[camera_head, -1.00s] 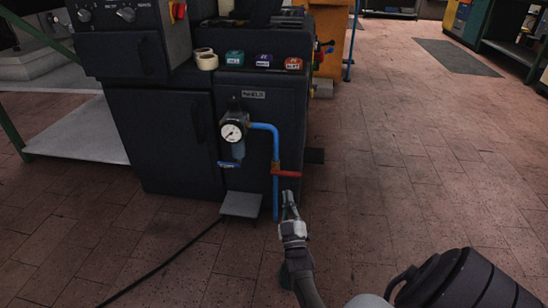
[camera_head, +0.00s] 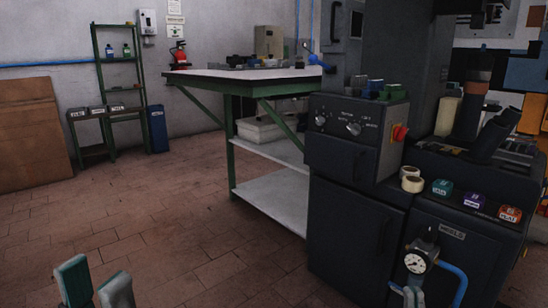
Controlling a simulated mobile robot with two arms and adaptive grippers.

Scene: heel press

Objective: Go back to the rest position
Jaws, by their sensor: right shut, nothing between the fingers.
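My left gripper (camera_head: 96,287) shows at the bottom left edge, in front of bare floor. Its two grey-green fingers stand apart with nothing between them, so it is open. My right gripper (camera_head: 408,296) shows only as fingertips at the bottom edge, just below the pressure gauge (camera_head: 416,263) in the picture. It is shut and empty. Whether it touches the press (camera_head: 354,225) cannot be told. The dark press fills the right side, with a blue pipe (camera_head: 457,279) running down out of view. Both arms are mostly below the picture.
A green-framed workbench (camera_head: 232,130) with a white lower shelf (camera_head: 270,200) stands left of the press. Tape rolls (camera_head: 412,180) and small coloured boxes (camera_head: 474,200) lie on the press ledge. A green rack (camera_head: 118,95) stands by the back wall. The tiled floor (camera_head: 150,220) at left is clear.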

